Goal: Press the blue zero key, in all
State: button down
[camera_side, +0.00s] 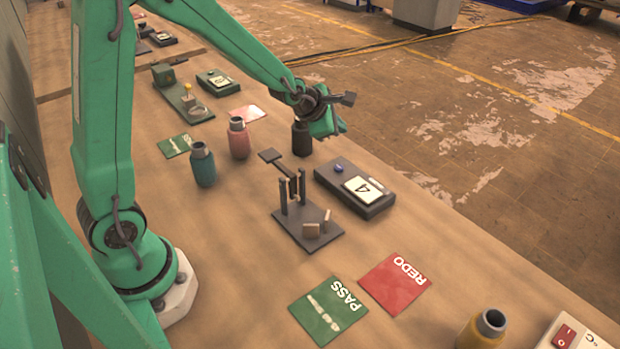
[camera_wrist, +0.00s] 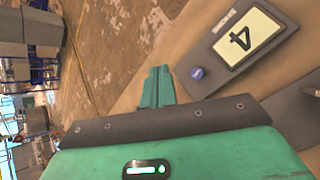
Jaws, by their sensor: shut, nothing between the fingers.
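The blue zero key (camera_side: 338,169) is a small round button on top of a dark scale (camera_side: 352,203), beside its pale display (camera_side: 363,189) reading 4. In the wrist view the blue key (camera_wrist: 197,73) shows unobstructed on the scale (camera_wrist: 208,58), with the display (camera_wrist: 248,39) to its upper right. My gripper (camera_side: 332,124) is shut and empty, above and behind the scale in the side view. In the wrist view its green fingers (camera_wrist: 157,86) lie left of the key, apart from it.
A dark bottle (camera_side: 302,139) stands just below my gripper. A dark stand with posts (camera_side: 308,231) is beside the scale. Teal (camera_side: 203,168) and pink (camera_side: 239,142) bottles stand left. Green PASS (camera_side: 328,309) and red REDO (camera_side: 396,283) cards lie in front. Another scale (camera_side: 218,82) is farther back.

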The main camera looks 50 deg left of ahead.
aim_at(335, 168)
jog(key=shift+f, duration=0.1)
jog(key=shift+f, duration=4.3)
jog(key=shift+f, duration=0.85)
jog(key=shift+r, duration=0.85)
jog(key=shift+r, duration=0.15)
jog(key=shift+r, duration=2.35)
jog(key=shift+r, duration=0.1)
